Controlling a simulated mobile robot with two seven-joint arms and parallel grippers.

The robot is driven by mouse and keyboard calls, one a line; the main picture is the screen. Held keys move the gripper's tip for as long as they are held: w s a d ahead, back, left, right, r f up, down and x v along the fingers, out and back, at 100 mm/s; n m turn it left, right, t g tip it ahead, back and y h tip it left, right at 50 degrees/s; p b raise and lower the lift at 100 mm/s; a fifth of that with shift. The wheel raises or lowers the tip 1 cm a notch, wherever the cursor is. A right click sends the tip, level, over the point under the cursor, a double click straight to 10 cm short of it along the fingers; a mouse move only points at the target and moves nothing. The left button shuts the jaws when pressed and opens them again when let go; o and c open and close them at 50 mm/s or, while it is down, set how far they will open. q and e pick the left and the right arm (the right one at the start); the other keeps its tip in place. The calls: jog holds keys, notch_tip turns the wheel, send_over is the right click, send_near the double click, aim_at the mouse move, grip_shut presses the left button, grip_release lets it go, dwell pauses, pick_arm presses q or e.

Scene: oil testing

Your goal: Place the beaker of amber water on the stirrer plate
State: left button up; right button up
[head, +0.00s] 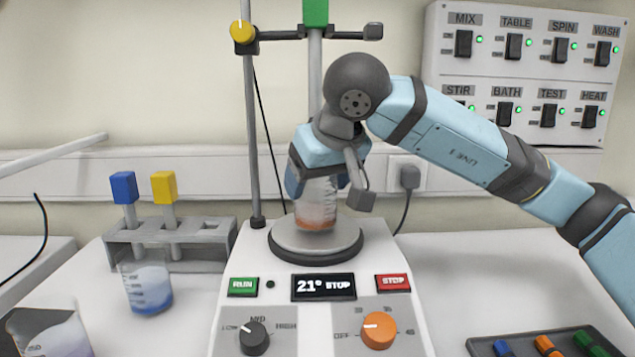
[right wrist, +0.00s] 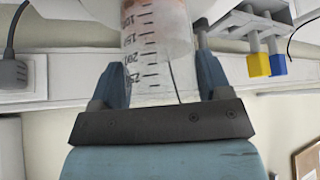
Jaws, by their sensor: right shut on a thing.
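The beaker of amber water (head: 316,207) is clear with graduation marks and an orange-amber layer at its bottom. In the head view it is upright at the stirrer plate (head: 340,255), a round grey disc; whether its base touches the plate I cannot tell for certain. My right gripper (head: 318,180) is shut on the beaker from behind and above, near its upper part. In the right wrist view the beaker (right wrist: 155,50) sits between the two blue fingers (right wrist: 162,85). My left gripper is not in view.
A beaker of blue liquid (head: 148,285) stands left of the stirrer, before a grey rack (head: 205,230) with blue-topped and yellow-topped tubes. Another beaker (head: 60,335) is at the lower left. A metal stand rod (head: 250,130) rises behind the plate. A dark tray (head: 540,340) lies lower right.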

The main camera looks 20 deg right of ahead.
jog(key=shift+f, duration=0.1)
jog(key=shift+f, duration=0.15)
jog(key=o, duration=1.1)
jog(key=shift+c, duration=0.2)
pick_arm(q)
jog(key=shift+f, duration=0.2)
pick_arm(e)
jog(key=shift+r, duration=0.4)
pick_arm(q)
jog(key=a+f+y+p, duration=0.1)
jog(key=p, duration=0.2)
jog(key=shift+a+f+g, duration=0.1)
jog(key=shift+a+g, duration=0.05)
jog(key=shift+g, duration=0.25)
pick_arm(e)
jog(key=v, duration=1.2)
